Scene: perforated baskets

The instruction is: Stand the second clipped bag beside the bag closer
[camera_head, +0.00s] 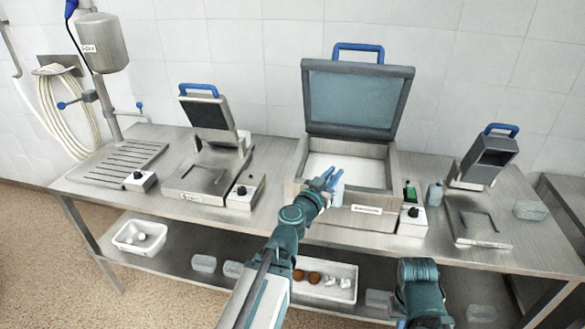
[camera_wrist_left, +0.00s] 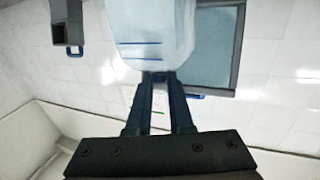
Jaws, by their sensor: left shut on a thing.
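My left gripper (camera_head: 329,181) is over the front of the open chamber of the middle machine (camera_head: 395,165). In the left wrist view its two dark fingers (camera_wrist_left: 158,80) are shut on the lower end of a pale, whitish bag (camera_wrist_left: 155,30) with blue lines across it. In the head view the bag (camera_head: 337,194) shows only as a small pale patch by the fingers. I cannot tell for sure which machine is the bag closer; similar machines with raised, blue-handled heads stand at left (camera_head: 208,115) and right (camera_head: 486,158). My right gripper is out of view.
Control boxes (camera_head: 245,190) stand beside the machines. A small green-and-grey item (camera_head: 410,191) and a grey block (camera_head: 435,193) are right of the chamber. A clear block (camera_head: 530,210) lies at the far right. The lower shelf holds a white bin (camera_head: 128,246) and a tray (camera_head: 342,268).

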